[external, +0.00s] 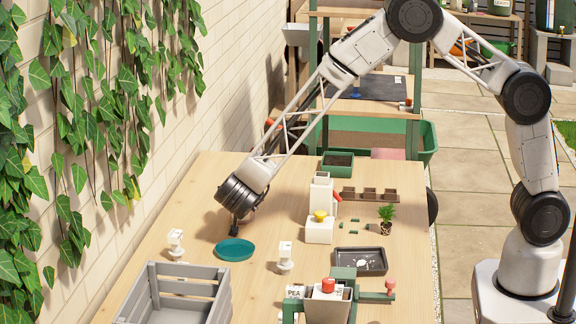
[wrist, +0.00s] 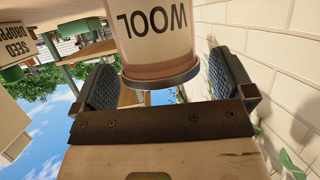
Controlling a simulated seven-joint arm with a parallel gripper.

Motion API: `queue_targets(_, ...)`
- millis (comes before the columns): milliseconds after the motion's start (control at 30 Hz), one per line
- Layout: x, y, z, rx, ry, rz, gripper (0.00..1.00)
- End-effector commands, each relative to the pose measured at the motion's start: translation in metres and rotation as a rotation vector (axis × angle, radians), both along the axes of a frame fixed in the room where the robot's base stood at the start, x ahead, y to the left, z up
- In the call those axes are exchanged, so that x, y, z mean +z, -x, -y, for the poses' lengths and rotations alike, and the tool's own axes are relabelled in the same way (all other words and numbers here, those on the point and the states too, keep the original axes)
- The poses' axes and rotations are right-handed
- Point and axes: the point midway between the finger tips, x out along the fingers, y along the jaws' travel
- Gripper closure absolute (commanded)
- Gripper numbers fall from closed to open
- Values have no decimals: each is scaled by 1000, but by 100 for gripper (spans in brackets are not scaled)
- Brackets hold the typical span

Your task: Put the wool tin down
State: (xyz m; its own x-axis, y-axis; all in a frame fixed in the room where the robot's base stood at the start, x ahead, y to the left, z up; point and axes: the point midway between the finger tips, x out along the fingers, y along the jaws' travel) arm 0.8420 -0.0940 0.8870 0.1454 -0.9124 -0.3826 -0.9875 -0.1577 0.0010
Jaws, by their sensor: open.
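The wool tin (wrist: 155,35) fills the top middle of the wrist view, its WOOL label upside down in that picture and a dark rim at its lower edge. My gripper (wrist: 163,78) is open, with one dark ridged finger on each side of the tin; whether either finger touches it cannot be told. In the external view my gripper (external: 236,226) is low at the left side of the table, just behind a teal saucer (external: 235,250). I cannot make out the tin there; the hand seems to hide it.
A grey slatted crate (external: 183,290) stands at the front left of the wooden table (external: 300,190). White labelled pieces (external: 176,243) (external: 286,257) flank the saucer. A black tray (external: 361,262), seedling (external: 386,218) and white dispenser (external: 320,228) stand to the right. The brick wall (external: 205,85) is close on the left.

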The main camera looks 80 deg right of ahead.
Motion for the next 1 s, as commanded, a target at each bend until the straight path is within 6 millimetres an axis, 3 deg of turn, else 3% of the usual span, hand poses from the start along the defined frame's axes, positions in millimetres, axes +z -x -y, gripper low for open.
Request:
queue_targets(333, 12, 4, -27, 0, 0, 0, 0)
queue_targets(1000, 13, 5, -30, 1, 0, 1, 0)
